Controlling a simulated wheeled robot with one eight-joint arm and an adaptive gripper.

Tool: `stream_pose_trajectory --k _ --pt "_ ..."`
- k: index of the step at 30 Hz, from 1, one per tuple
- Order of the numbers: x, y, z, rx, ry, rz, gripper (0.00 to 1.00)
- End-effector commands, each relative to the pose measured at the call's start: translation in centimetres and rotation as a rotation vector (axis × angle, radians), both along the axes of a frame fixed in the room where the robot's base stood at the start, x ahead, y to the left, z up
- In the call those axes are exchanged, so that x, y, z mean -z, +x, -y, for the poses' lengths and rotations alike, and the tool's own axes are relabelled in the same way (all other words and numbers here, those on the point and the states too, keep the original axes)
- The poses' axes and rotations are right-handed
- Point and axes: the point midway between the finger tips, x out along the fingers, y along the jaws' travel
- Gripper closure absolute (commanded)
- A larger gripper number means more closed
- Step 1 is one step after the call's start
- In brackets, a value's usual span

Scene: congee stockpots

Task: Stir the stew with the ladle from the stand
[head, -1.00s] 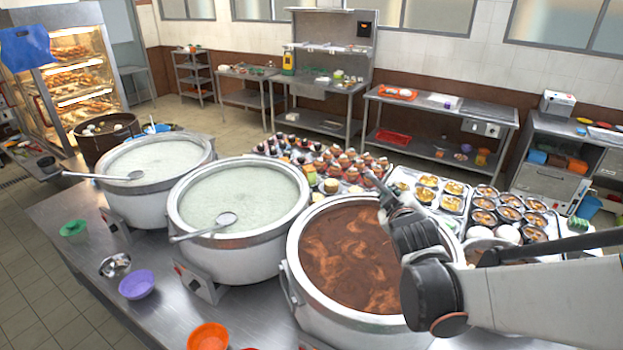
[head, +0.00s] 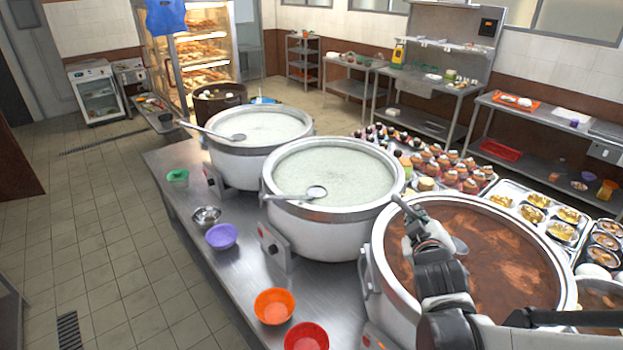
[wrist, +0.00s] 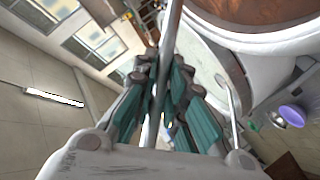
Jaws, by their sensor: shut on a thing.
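The brown stew (head: 505,255) fills a large steel pot (head: 566,290) at the right in the head view. My gripper (head: 412,218) is over the left part of this pot. It is shut on the ladle, whose metal handle (wrist: 168,45) runs between the teal finger pads in the wrist view. A small grey rounded piece (head: 460,246), apparently the ladle's bowl, shows just right of my gripper against the stew. I cannot tell whether it touches the stew. My arm hides the pot's near side.
Two pots of pale congee, a middle one (head: 330,235) and a far one (head: 250,170), stand to the left, each with a ladle across its rim. Orange (head: 274,306), red (head: 306,337) and purple (head: 221,236) bowls sit along the counter edge. Food trays (head: 545,212) lie behind the stew pot.

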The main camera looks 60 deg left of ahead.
Motion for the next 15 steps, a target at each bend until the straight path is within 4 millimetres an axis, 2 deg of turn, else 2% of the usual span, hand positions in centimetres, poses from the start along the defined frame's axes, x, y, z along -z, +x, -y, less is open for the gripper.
stream_pose_trajectory --k 1,6,15 --pt "1.1 -0.5 -0.2 -0.007 -0.001 0.000 1.00" --pt "3.1 -0.4 -0.2 -0.007 -0.001 0.000 1.00" --pt "5.8 -0.2 -0.2 -0.004 -0.001 0.000 1.00"
